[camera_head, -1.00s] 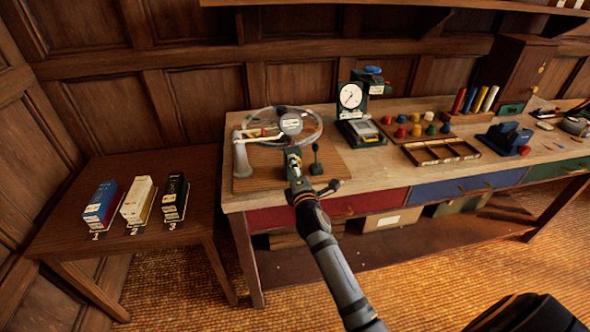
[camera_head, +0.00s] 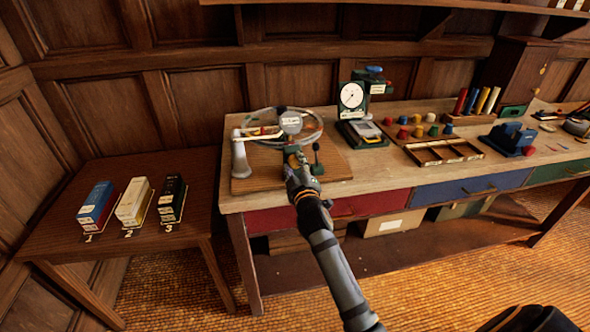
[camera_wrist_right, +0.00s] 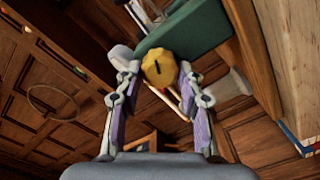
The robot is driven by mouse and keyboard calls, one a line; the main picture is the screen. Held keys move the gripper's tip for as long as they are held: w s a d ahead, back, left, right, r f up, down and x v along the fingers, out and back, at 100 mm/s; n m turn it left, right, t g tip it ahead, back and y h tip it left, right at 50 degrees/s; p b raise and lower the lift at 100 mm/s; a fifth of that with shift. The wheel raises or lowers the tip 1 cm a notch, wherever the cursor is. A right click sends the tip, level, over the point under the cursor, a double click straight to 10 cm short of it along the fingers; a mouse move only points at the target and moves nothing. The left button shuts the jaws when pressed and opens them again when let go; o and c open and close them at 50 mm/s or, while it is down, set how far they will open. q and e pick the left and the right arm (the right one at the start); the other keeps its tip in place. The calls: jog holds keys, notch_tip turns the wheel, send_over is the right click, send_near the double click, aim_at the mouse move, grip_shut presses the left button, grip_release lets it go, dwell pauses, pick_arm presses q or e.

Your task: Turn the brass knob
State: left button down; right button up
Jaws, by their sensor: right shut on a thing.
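The brass knob (camera_wrist_right: 160,69) is a yellow, faceted disc with a dark line mark on its face, in the right wrist view. It sits on a dark green housing (camera_wrist_right: 190,33). My right gripper (camera_wrist_right: 157,76) has one purple-padded finger on each side of the knob and is shut on it. In the head view my right gripper (camera_head: 294,157) is at the front of the apparatus on a wooden base (camera_head: 258,184), and it hides most of the knob.
A clear disc (camera_head: 262,118) and a small dark lever (camera_head: 316,160) stand close to the gripper. A dial gauge (camera_head: 352,96) and a sorting tray (camera_head: 441,152) are to the right on the bench. A side table (camera_head: 120,237) holds three boxes.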

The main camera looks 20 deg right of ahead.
jog(key=m+b, duration=0.2)
jog(key=m, duration=0.4)
jog(key=shift+d+f+b, duration=0.1)
jog(key=shift+f+b, duration=0.05)
jog(key=shift+b, duration=0.25)
jog(key=m+b, duration=0.2)
jog(key=m, duration=0.4)
jog(key=shift+d+m, duration=0.1)
jog(key=shift+m, duration=0.2)
jog(key=shift+b, duration=0.3)
jog(key=o, duration=1.2)
jog(key=shift+s, duration=0.1)
jog(key=shift+s, duration=0.2)
jog(key=v, duration=0.7)
